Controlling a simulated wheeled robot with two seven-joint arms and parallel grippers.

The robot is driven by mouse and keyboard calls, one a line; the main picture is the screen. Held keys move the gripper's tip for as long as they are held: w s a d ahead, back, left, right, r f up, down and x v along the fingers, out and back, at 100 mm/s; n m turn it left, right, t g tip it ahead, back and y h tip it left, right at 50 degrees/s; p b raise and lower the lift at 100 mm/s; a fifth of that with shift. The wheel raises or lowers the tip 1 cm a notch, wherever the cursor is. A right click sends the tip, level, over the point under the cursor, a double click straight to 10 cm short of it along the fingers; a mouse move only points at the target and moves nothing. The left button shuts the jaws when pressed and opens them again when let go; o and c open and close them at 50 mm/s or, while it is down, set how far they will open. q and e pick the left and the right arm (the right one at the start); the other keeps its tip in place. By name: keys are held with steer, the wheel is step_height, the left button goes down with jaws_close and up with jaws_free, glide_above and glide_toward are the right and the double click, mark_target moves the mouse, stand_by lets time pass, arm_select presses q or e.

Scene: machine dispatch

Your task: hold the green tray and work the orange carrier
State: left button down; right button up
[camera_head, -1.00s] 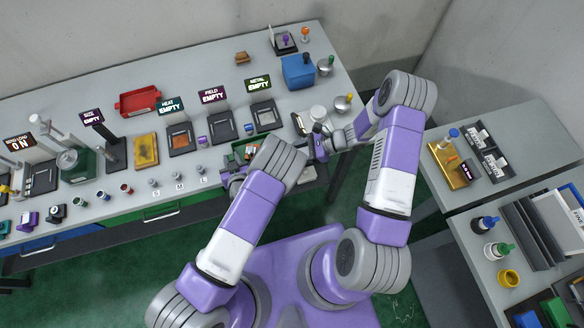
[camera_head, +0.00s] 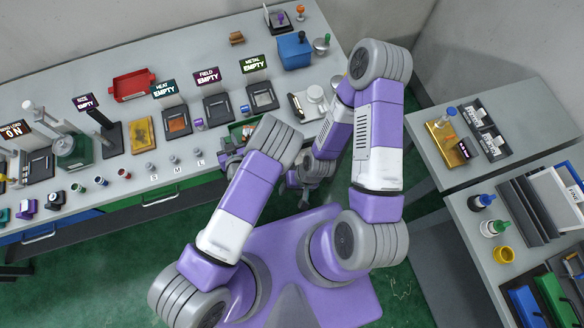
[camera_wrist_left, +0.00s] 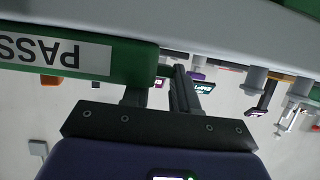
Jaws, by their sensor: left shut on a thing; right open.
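The green tray (camera_head: 224,139) is at the bench's front edge, mostly hidden behind my left arm, with small red and orange-looking parts in it. In the left wrist view a green wall with a PASS label (camera_wrist_left: 135,62) crosses the upper left. My left gripper (camera_head: 231,160) is at the tray's near side; its fingers (camera_wrist_left: 180,88) reach that green wall and are shut on it. My right gripper (camera_head: 304,186) is open and empty, in front of the bench edge and right of the tray. I cannot single out the orange carrier with certainty.
Slots with HEAT (camera_head: 177,121), FIELD (camera_head: 217,107) and METAL (camera_head: 261,96) signs reading EMPTY stand behind the tray. A light tray with a round part (camera_head: 317,94) is to the right. A red bin (camera_head: 133,86) and blue box (camera_head: 294,52) are further back. A side table (camera_head: 485,120) is at right.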

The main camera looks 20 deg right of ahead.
arm_select(q)
steer(key=c, duration=0.8)
jaws_free()
